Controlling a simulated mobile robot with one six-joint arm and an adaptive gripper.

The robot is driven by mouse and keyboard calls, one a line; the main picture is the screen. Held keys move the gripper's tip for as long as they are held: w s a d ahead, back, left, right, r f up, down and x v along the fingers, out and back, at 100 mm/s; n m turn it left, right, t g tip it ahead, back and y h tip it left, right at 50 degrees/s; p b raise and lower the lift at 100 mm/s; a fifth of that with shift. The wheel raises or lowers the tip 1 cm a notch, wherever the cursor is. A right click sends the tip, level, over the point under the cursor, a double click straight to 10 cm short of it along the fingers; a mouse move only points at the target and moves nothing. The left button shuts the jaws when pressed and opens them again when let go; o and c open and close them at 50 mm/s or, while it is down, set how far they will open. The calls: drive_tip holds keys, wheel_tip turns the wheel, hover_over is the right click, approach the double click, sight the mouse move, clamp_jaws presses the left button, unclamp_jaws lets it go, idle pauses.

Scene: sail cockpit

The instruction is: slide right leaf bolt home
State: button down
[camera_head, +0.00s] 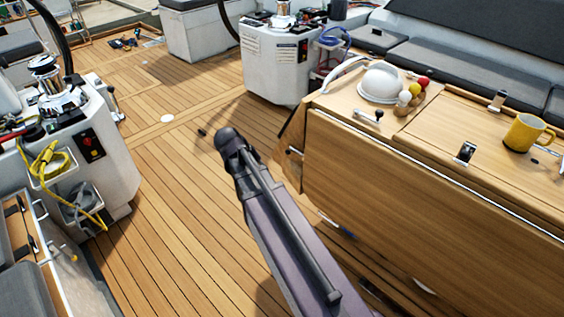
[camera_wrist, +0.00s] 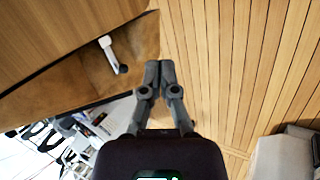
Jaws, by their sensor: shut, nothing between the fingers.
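A pale bolt or handle with a dark knob (camera_wrist: 112,54) sits on the wooden end panel in the wrist view. The wooden leaf (camera_head: 420,190) hangs down along the table's side. My gripper (camera_wrist: 159,66) is shut and empty in the wrist view, to the right of the knob in the picture and apart from it. In the head view my gripper is not clearly made out past the dark end of my arm.
A winch pedestal (camera_head: 85,150) stands at left and a console (camera_head: 280,65) behind. The planked deck (camera_head: 170,220) between is mostly clear.

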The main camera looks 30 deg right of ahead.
drive_tip(key=w+d+f+n+h+b, duration=0.1)
drive_tip(key=w+d+f+h+b, duration=0.3)
drive_tip(key=w+f+h+b, duration=0.65)
drive_tip(key=n+t+h+b, duration=0.1)
drive_tip(key=t+b, duration=0.1)
drive_tip(key=b, duration=1.4)
approach(289, 149)
drive_tip(key=w+a+f, duration=0.2)
drive_tip(key=w+a, duration=0.2)
drive_tip(key=shift+a+r+h, duration=0.15)
drive_tip(key=shift+r+h, duration=0.1)
drive_tip(key=shift+r, duration=0.1)
drive_tip(key=d, duration=0.3)
drive_tip(key=s+d, duration=0.1)
drive_tip(key=d, duration=0.3)
drive_tip(key=d+r, duration=0.1)
drive_tip(key=d, duration=0.2)
drive_tip(key=shift+s+d+p, duration=0.3)
drive_tip(key=shift+s+d, duration=0.05)
drive_tip(key=shift+d, duration=0.05)
drive_tip(key=shift+s+d+r, duration=0.15)
drive_tip(key=shift+s+d, duration=0.1)
drive_tip(key=shift+s, duration=0.35)
drive_tip(key=shift+s, duration=0.1)
